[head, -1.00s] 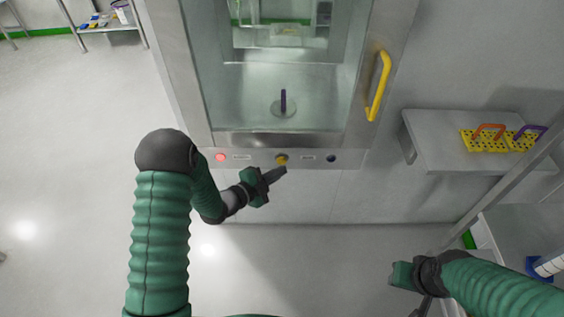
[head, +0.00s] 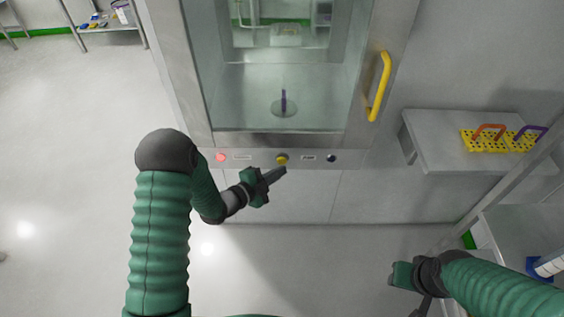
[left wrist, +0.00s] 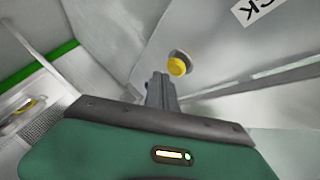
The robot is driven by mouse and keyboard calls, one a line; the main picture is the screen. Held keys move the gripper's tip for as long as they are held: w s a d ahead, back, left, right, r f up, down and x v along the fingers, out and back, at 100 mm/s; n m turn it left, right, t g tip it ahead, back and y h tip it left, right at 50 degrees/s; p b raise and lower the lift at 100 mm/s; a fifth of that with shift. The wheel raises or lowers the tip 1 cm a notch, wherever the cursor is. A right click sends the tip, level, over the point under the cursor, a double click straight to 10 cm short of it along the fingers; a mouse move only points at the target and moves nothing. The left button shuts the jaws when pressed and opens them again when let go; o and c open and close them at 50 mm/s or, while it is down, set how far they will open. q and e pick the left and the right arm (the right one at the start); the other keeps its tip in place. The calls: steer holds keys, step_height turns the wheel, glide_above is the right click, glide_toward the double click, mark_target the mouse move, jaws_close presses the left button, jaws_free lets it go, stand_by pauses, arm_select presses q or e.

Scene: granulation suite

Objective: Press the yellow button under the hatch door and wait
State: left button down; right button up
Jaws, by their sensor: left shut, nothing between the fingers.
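The yellow button (head: 282,159) sits on the metal strip below the hatch door (head: 284,90), between a lit red light and a dark blue button. It also shows in the left wrist view (left wrist: 177,66), just past my fingertips. My left gripper (head: 283,170) is shut and empty, its tips just below the button in the head view. A small gap seems to lie between tips and button; I cannot tell for sure whether they touch. The hatch door is shut, with a yellow handle (head: 378,86) at its right. My right gripper (head: 402,276) is low at the right; its fingers are unclear.
The red light (head: 221,157) and dark blue button (head: 331,158) flank the yellow one. A purple-handled item (head: 283,103) stands behind the glass. A wall shelf (head: 440,150) at the right holds yellow perforated baskets (head: 484,141). The floor at the left is clear.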

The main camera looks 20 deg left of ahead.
arm_select(q)
steer(key=shift+w, duration=0.15)
stand_by(0.5)
steer(key=shift+w+a+r, duration=0.1)
steer(key=shift+w, duration=0.15)
steer(key=shift+w+a+b, duration=0.15)
steer(key=shift+w+b, duration=0.15)
steer(key=shift+w, duration=0.15)
stand_by(0.7)
steer(key=shift+s, duration=0.1)
steer(key=shift+s+d, duration=0.25)
steer(key=shift+s, duration=0.55)
steer(key=shift+s, duration=0.1)
steer(key=s, duration=0.2)
steer(key=s+d, duration=0.1)
steer(key=s, duration=0.1)
steer(key=shift+s+d, duration=0.2)
steer(key=shift+s, duration=0.1)
stand_by(0.3)
